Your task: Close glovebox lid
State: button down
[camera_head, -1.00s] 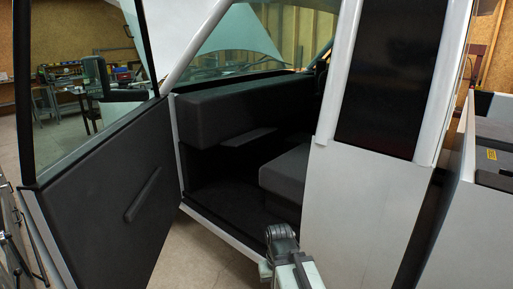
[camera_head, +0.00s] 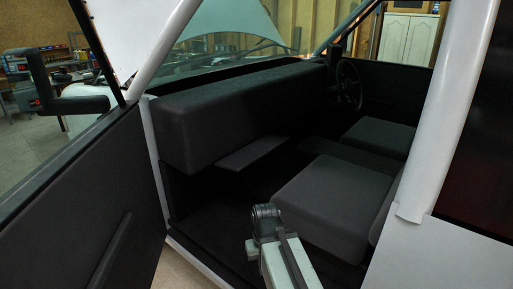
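The glovebox lid (camera_head: 250,152) is a flat dark panel that sticks out open below the dashboard (camera_head: 225,115) on the passenger side of the pickup cab. My arm reaches up from the bottom of the view into the door opening. Its dark end, where my gripper (camera_head: 264,222) is, shows in front of the passenger seat, lower in the picture than the lid and with a clear gap between them. The fingers cannot be made out, so their opening does not show. The inside of the glovebox is hidden in shadow.
The passenger door (camera_head: 85,215) stands open on the left, with a side mirror (camera_head: 70,95). The passenger seat (camera_head: 335,195) is right of my arm, and the white door pillar (camera_head: 445,110) is further right. The dark footwell (camera_head: 210,215) under the lid looks free.

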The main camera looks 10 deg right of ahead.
aim_at(236, 161)
jog(key=i, duration=1.1)
jog(key=u, duration=0.8)
